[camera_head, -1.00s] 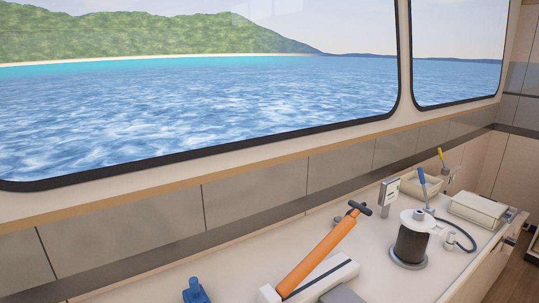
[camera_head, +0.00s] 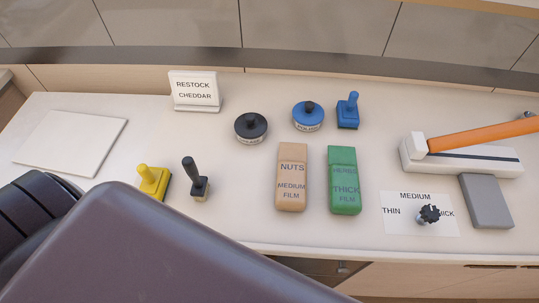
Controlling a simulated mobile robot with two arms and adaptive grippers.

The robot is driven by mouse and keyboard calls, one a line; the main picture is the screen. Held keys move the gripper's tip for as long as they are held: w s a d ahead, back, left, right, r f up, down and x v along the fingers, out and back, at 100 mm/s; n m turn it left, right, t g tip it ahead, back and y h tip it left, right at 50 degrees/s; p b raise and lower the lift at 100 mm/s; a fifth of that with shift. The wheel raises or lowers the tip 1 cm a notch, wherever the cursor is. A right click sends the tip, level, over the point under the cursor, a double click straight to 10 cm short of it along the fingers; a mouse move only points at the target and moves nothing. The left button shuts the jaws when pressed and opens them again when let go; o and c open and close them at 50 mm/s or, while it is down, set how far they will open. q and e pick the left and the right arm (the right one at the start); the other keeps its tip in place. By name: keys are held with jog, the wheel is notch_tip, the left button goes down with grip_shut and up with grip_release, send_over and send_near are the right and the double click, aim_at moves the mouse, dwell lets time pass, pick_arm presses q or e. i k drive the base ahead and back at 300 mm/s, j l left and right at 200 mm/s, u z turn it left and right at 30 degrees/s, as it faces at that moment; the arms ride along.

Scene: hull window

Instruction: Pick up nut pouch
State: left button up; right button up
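The nut pouch (camera_head: 291,178) is a tan block-like packet marked "NUTS MEDIUM FILM". It lies on the white counter (camera_head: 245,222) near the middle of the view. A green pouch (camera_head: 344,182) marked "THICK FILM" lies just to its right, with a small gap between them. A dark part of my own body fills the lower left and covers part of the counter's front edge. Neither of my grippers' fingertips can be seen.
A dial (camera_head: 428,214) on a thickness plate and a grey block (camera_head: 486,202) are on the right, below an orange-handled sealer (camera_head: 480,134). Two round stamps, a blue stamp (camera_head: 348,112), a yellow stamp (camera_head: 153,183), a black stamp (camera_head: 195,180), a "RESTOCK CHEDDAR" sign (camera_head: 195,91) and a white board (camera_head: 71,142) surround the pouches.

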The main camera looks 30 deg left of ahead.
aim_at(291, 180)
jog(key=u, duration=0.55)
jog(key=k+j, duration=0.3)
jog(key=k, duration=0.2)
jog(key=k+j+u, duration=0.1)
jog(key=k+j, duration=0.25)
jog(key=k, duration=0.2)
